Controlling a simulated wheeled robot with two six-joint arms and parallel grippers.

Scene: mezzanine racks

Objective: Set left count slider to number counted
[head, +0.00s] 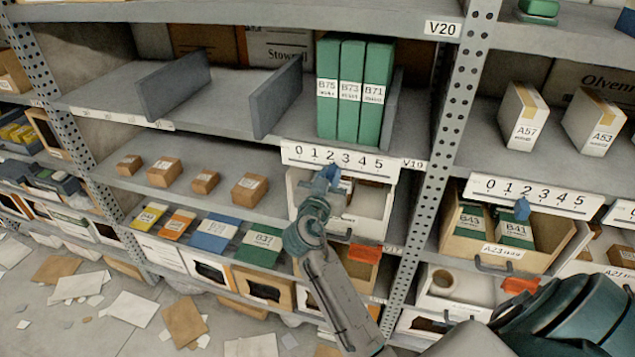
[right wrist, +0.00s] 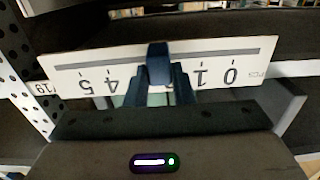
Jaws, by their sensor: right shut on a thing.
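The left count slider is a white strip (head: 390,166) numbered 0 to 5 on the shelf edge. It also shows upside down in the right wrist view (right wrist: 65,66). My right gripper (head: 327,181) is shut on its blue knob (right wrist: 159,64), just below the strip. In the head view the knob is near 2. In the right wrist view the knob and fingers (right wrist: 160,90) hide the 2 and 3, so its exact mark is unclear. Three green binders, B75 (head: 327,110), B73 (head: 350,112) and B71 (head: 374,112), stand above the strip. My left gripper is out of view.
A second numbered strip (head: 565,197) with a blue knob (head: 522,209) is on the right bay. A perforated upright (head: 452,125) separates the bays. An open white drawer (head: 372,212) is below the left strip. Several small brown boxes (head: 164,171) sit left of it. Papers litter the floor.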

